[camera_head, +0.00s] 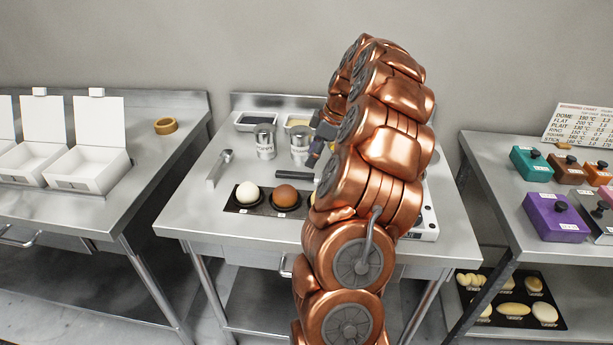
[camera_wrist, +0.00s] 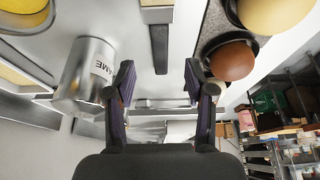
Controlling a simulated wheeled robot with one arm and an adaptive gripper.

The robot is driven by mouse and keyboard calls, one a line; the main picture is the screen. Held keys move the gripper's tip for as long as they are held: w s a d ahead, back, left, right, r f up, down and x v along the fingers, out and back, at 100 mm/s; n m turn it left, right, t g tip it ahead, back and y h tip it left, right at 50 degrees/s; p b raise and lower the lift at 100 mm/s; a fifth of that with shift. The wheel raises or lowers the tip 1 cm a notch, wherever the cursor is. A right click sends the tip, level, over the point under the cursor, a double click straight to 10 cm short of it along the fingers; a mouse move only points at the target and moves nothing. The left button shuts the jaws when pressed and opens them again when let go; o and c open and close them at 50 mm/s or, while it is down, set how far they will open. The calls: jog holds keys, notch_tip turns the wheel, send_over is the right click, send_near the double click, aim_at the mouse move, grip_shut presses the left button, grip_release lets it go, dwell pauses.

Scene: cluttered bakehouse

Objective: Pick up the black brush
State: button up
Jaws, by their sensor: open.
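A black handle (camera_wrist: 159,48), which looks like the black brush, lies on the steel table. It runs from a pale, metallic-looking head at the top of the wrist view, and I cannot make out bristles. In the head view it shows as a short dark bar (camera_head: 300,175) between the shakers and the eggs, its right end hidden behind my arm. My gripper (camera_wrist: 158,82) is open and empty, with the handle's end in line with the gap between its fingers. In the head view my gripper (camera_head: 320,142) is over the table, partly hidden by my arm.
A metal shaker (camera_wrist: 88,75) stands close to the left finger in the wrist view. A brown egg (camera_wrist: 232,61) on a dark tray (camera_wrist: 212,22) is close on the right. A metal scoop (camera_head: 219,169) lies at the table's left. White boxes (camera_head: 88,170) stand on the left table.

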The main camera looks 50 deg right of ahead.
aim_at(302, 173)
jog(key=shift+p+x, duration=1.15)
jog(key=shift+x, duration=2)
jog(key=shift+w, duration=0.1)
grip_shut()
notch_tip(302, 173, up, 10)
jog(key=b, duration=0.2)
jog(key=shift+b, duration=0.35)
